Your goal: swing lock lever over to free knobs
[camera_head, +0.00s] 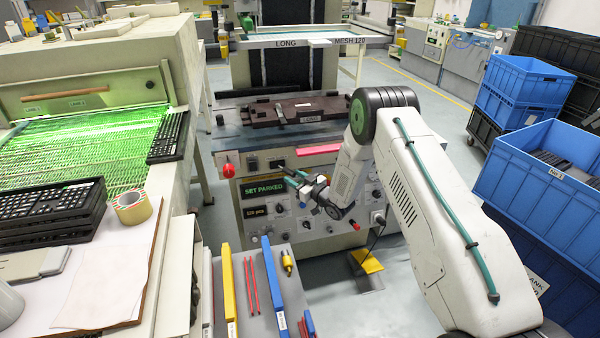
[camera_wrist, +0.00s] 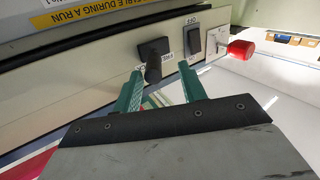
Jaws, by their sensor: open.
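My gripper (camera_head: 305,186) is at the front panel of the press, and its open green fingers show in the wrist view (camera_wrist: 162,72). A black lever-like piece (camera_wrist: 153,49), apparently the lock lever, stands on the panel just beyond the fingertips. Small white labels sit beside it, too small to read surely. The fingertips lie either side of its lower end; I cannot tell if they touch it. In the head view this black piece (camera_head: 277,163) is just up and left of the gripper. Small dark knobs (camera_head: 281,208) sit lower on the panel, partly covered by my gripper.
A black switch (camera_wrist: 192,40) and a red knob (camera_wrist: 240,49) are beside the lever. A display (camera_head: 263,189) reads SET PARKED. A yellow pedal (camera_head: 367,261) is on the floor. A tool tray (camera_head: 250,315) and blue crates (camera_head: 550,190) flank the free floor.

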